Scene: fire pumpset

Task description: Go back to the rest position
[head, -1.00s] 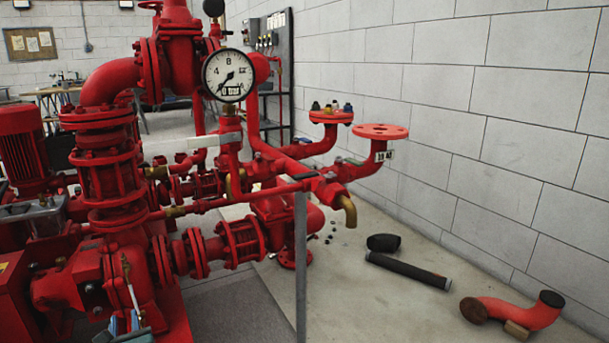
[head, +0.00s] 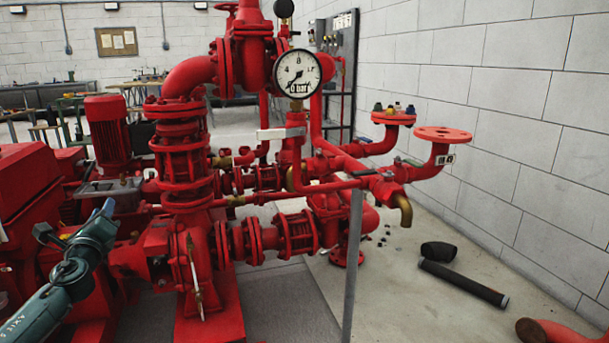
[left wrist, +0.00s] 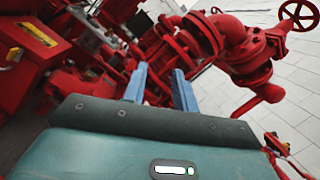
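My teal left arm comes in from the lower left of the head view, in front of the red pumpset (head: 182,170). My left gripper (head: 106,208) is at its upper end, seen side-on and small. In the left wrist view the left gripper (left wrist: 158,82) has two blue fingers apart, with nothing held between them. Beyond the fingers are red pump pipes and a red handwheel (left wrist: 298,14). My right gripper is in neither view.
A pressure gauge (head: 298,74) stands on the pumpset. A grey post (head: 353,265) rises in front. A black pipe (head: 463,283), a black elbow (head: 438,251) and a red pipe bend (head: 560,331) lie on the right floor. A white block wall (head: 530,120) bounds the right.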

